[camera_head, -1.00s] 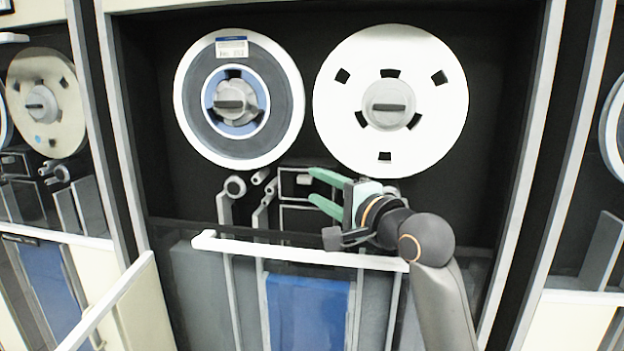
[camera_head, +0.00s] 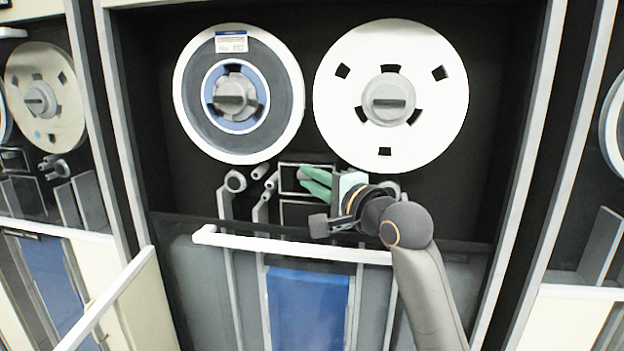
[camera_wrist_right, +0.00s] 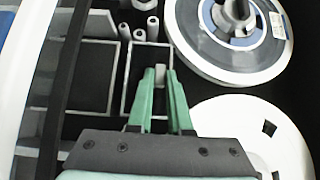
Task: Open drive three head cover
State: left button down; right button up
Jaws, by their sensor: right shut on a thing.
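The drive's head cover (camera_head: 287,168) is a small dark panel with a light rim, below and between the two reels. It appears closed. My right gripper (camera_head: 304,178) comes in from the right, with its green fingers closed together at the cover. In the right wrist view the fingers (camera_wrist_right: 160,74) are shut on a small grey handle (camera_wrist_right: 159,70) at the edge of the cover frame (camera_wrist_right: 136,60). The fingers partly hide the handle. My left gripper is not in view.
A grey-blue tape reel (camera_head: 283,100) and a white reel (camera_head: 340,100) sit above the cover. Small rollers (camera_head: 236,182) stand left of it. A white horizontal bar (camera_head: 290,246) crosses below, under my right wrist. Neighbouring drives flank both sides.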

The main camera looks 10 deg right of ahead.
jog(key=shift+f, duration=0.1)
grip_shut()
jog(key=b, duration=0.1)
jog(key=f+n+t+y+b, duration=0.1)
jog(key=shift+s+a+n+b, duration=0.1)
jog(key=shift+s+n+b, duration=0.2)
jog(key=shift+s, duration=0.05)
jog(key=shift+s+a+f+n+t+y+b, duration=0.15)
jog(key=shift+f+n+t+y+b, duration=0.3)
jog(key=shift+n+b, duration=0.5)
jog(key=shift+s+f+n+t+y+b, duration=0.1)
jog(key=shift+s+n+t+y+b, duration=0.15)
jog(key=shift+n+y+b, duration=0.75)
jog(key=shift+s+a+f+n+t+y+b, duration=0.15)
jog(key=shift+f+n+t+b, duration=0.25)
jog(key=shift+b, duration=1)
jog(key=shift+d+r, duration=0.1)
jog(key=shift+r, duration=0.05)
